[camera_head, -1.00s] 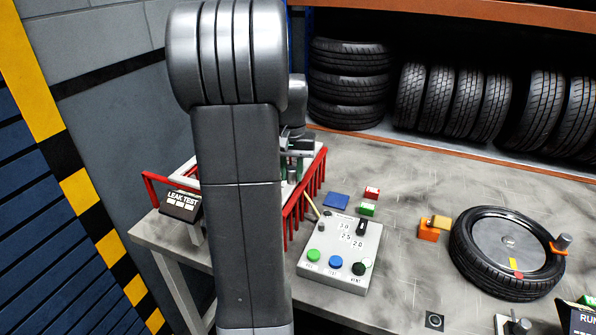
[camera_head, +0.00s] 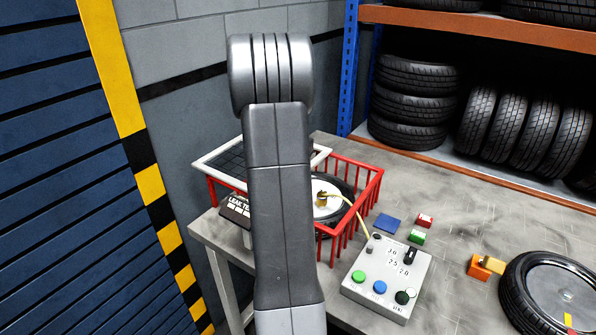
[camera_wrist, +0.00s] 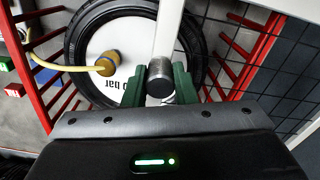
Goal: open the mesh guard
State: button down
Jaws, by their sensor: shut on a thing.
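The mesh guard (camera_head: 230,160) is a white frame with dark mesh, raised and tilted over the left part of the red-barred cage (camera_head: 366,192). In the wrist view, its white frame bar (camera_wrist: 169,28) runs up from a grey cylindrical handle (camera_wrist: 160,74). My gripper (camera_wrist: 158,86) has its green fingers shut on that handle. In the head view my arm hides the gripper and part of the guard. Inside the cage, a tyre (camera_head: 346,190) with a white hub shows; a brass fitting with a yellow hose (camera_wrist: 48,65) sits on the hub.
A grey control box (camera_head: 388,278) with several buttons stands right of the cage. A leak test sign (camera_head: 235,208) is at its left front. A blue pad (camera_head: 388,223), small blocks (camera_head: 417,237) and another tyre (camera_head: 550,285) lie farther right. A wall stands close behind on the left.

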jog(key=c, duration=1.2)
grip_release()
jog(key=shift+r, duration=0.1)
notch_tip(320, 180, up, 14)
jog(key=shift+f+b, duration=0.2)
jog(key=shift+b, duration=0.25)
jog(key=shift+f, duration=0.1)
notch_tip(320, 180, down, 13)
jog(key=shift+f+p, duration=0.15)
jog(key=shift+p, duration=0.3)
jog(key=shift+d+f, duration=0.1)
jog(key=shift+f, duration=0.15)
jog(key=shift+s+d, duration=0.2)
jog(key=shift+r, duration=0.15)
